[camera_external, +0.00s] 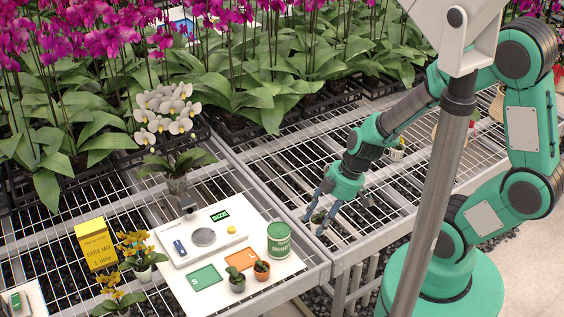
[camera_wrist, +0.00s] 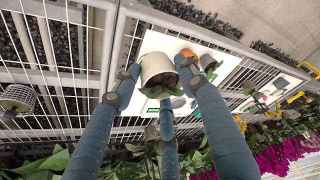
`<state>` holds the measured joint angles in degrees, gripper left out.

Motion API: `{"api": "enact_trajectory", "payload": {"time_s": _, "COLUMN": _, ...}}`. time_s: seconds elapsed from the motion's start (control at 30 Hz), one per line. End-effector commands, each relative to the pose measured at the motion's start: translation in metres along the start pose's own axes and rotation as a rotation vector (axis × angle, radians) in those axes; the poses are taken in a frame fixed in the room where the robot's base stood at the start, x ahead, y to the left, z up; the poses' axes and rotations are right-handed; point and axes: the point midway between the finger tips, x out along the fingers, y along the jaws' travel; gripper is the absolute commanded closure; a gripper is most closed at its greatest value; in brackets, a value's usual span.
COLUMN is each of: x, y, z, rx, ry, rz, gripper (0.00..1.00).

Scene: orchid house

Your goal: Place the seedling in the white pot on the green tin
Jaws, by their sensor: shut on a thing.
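My gripper (camera_external: 318,217) is above the wire bench, to the right of the white board, in the external view. In the wrist view my gripper (camera_wrist: 155,76) has its fingers closed around a cream-white pot (camera_wrist: 157,68). Green leaves (camera_wrist: 158,91) show at the pot's lower picture edge. In the external view the fingers largely hide the held pot. The green tin (camera_external: 279,241) stands upright on the right part of the white board, left of my gripper and apart from it. I cannot make out the tin clearly in the wrist view.
The white board (camera_external: 258,217) also holds a scale (camera_external: 204,238), green and orange cards, a grey pot (camera_external: 237,284) and an orange pot (camera_external: 262,272), close to the tin. A white orchid (camera_external: 176,185) stands behind. Another pale pot (camera_external: 396,154) is behind my arm.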

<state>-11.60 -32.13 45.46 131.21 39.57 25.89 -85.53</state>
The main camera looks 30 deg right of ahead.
Motion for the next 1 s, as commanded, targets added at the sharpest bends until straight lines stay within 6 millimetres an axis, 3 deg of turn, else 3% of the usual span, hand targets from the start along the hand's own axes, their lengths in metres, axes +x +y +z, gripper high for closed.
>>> {"api": "enact_trajectory", "payload": {"time_s": 0.13, "x": -0.001, "y": -0.016, "z": 0.011, "rx": -0.024, "ry": 0.002, "rz": -0.007, "gripper": 0.86}}
{"api": "enact_trajectory", "payload": {"time_s": 0.37, "x": -0.001, "y": -0.026, "z": 0.017, "rx": -0.040, "ry": 0.003, "rz": -0.014, "gripper": 0.86}}
{"api": "enact_trajectory", "payload": {"time_s": 1.0, "x": 0.005, "y": -0.018, "z": 0.008, "rx": -0.041, "ry": 0.002, "rz": -0.015, "gripper": 0.86}}
